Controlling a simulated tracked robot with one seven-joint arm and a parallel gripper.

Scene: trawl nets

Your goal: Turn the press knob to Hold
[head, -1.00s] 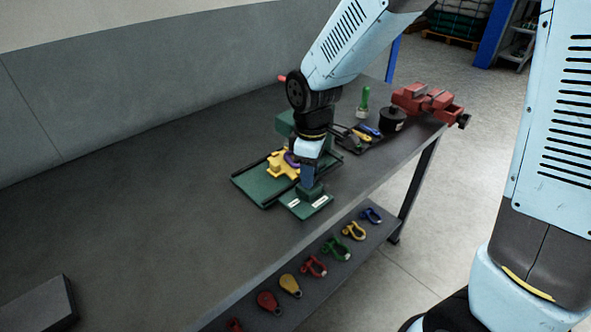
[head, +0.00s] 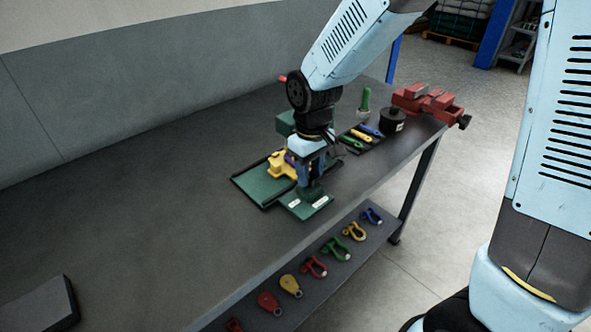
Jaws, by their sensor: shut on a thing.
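The green press (head: 250,187) stands on the dark bench, with a flat tray-like bed and a yellow part (head: 279,167) on it. A green control plate (head: 301,208) with two small white labels sits at its front right corner; the labels are too small to read. My gripper (head: 311,186) points down over this plate. It is shut on the dark green knob (head: 312,192), which my fingers partly hide. I cannot tell which label the knob points to. A purple piece beside the yellow part is partly hidden behind my gripper.
Behind my gripper are a dark mat (head: 352,145) with several coloured tools, a black cylinder (head: 392,120), a green-handled tool (head: 365,100) and a red vise (head: 428,101). Shackles and pulleys lie on the lower shelf (head: 325,283). The bench's left side is mostly clear.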

